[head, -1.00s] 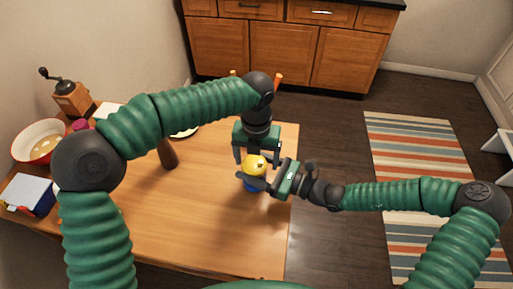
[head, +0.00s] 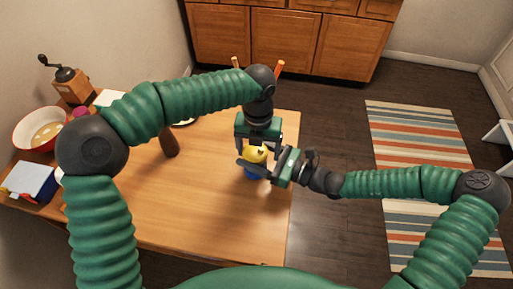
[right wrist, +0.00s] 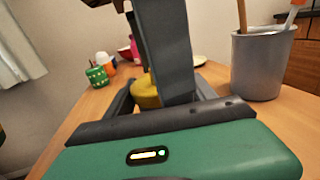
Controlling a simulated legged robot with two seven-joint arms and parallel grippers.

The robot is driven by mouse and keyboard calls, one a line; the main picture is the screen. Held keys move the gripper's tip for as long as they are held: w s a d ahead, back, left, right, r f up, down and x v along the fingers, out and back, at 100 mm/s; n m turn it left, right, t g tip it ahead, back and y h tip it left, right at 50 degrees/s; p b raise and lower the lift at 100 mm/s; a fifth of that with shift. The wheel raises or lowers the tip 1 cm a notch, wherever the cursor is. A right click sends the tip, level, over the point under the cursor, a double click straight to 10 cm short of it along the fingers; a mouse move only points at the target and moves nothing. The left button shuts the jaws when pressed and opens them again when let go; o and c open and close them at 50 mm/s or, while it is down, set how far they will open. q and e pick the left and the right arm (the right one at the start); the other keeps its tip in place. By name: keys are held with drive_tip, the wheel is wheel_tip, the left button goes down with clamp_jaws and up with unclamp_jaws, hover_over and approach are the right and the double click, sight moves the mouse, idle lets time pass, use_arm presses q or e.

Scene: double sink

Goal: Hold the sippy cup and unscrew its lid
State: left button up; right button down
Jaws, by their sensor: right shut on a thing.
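The sippy cup has a blue body (head: 252,172) and a yellow lid (head: 256,153). It stands upright near the table's right edge. My right gripper (head: 254,168) reaches in from the right and is shut on the cup. Its fingers hide part of the cup. In the right wrist view the yellow lid (right wrist: 146,95) shows between the fingers, partly behind a grey finger of the left gripper. My left gripper (head: 257,146) points down from above, its fingers apart on either side of the lid. Contact with the lid cannot be made out.
A grey metal container (right wrist: 262,65) with utensils stands behind the cup. A dark brown upright object (head: 169,142) stands to its left. The table's front middle (head: 190,215) is clear.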

use_arm(q)
drive_tip(key=shift+o, duration=0.9)
drive_tip(key=shift+d, duration=0.1)
drive_tip(key=shift+r, duration=0.1)
drive_tip(key=r, duration=0.4)
drive_tip(key=shift+a+r, duration=0.2)
drive_tip(key=shift+r, duration=0.15)
drive_tip(key=shift+c, duration=0.4)
wheel_tip(320, 180, up, 2)
drive_tip(key=shift+a, duration=0.1)
use_arm(e)
drive_tip(key=shift+d, duration=0.1)
use_arm(q)
drive_tip(key=shift+a+r, duration=0.2)
drive_tip(key=shift+r, duration=0.1)
wheel_tip(320, 180, down, 8)
drive_tip(key=shift+r, duration=0.2)
drive_tip(key=c, duration=1.3)
drive_tip(key=o, duration=1.4)
